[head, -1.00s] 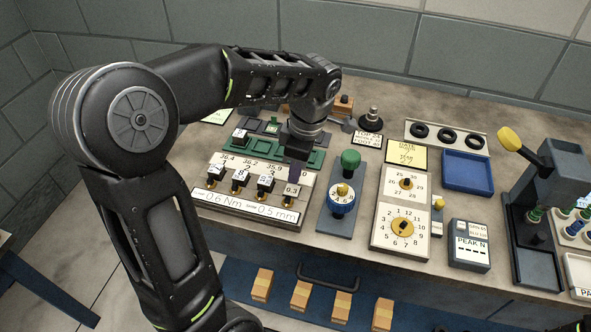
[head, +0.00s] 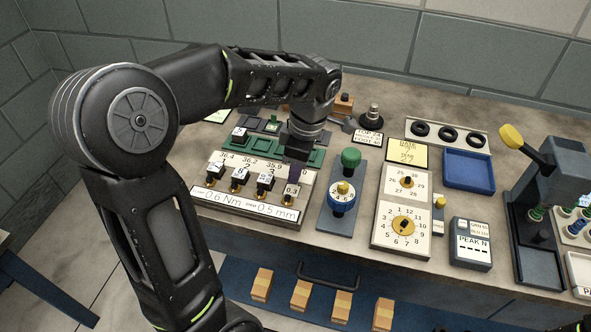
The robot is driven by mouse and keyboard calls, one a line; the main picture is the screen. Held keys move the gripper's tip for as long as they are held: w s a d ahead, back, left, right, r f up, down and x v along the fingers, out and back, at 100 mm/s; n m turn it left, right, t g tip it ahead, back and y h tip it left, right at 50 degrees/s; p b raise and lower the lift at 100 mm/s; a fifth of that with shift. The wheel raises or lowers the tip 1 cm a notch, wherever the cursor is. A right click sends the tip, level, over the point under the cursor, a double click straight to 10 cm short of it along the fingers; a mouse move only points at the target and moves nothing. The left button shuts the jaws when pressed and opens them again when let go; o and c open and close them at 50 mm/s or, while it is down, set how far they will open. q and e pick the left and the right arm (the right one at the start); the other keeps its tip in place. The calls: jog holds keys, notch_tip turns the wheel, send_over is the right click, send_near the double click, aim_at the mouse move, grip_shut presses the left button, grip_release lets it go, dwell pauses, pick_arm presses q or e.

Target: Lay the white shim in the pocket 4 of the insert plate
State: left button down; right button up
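The plate that looks like the insert plate (head: 222,196) lies at the front left of the bench. It has a row of brass-coloured seats with dark numbered blocks, and a front strip reading 0.6 Nm and 0.5 mm. The rightmost position (head: 291,190) reads 0.3 and has no dark block over it. My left gripper (head: 297,165) points down just behind that position. I cannot make out the white shim. My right gripper is not in view.
A green tray (head: 315,158) lies behind the plate, partly behind my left gripper. To the right stand a blue-knob unit (head: 341,200), a dial panel (head: 383,240), a PEAK N display box (head: 470,247), a blue tray (head: 468,170) and a lever press (head: 545,190).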

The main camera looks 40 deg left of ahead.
pick_arm(q)
jog(key=shift+f+b, duration=0.4)
jog(key=shift+f, duration=0.2)
jog(key=c, duration=1.6)
grip_release()
jog(key=c, duration=0.3)
jog(key=shift+r, duration=0.25)
jog(key=shift+r+p, duration=0.45)
jog(key=shift+r, duration=0.05)
jog(key=shift+r, duration=0.15)
jog(key=shift+r+p, duration=2.15)
jog(key=shift+r, duration=0.75)
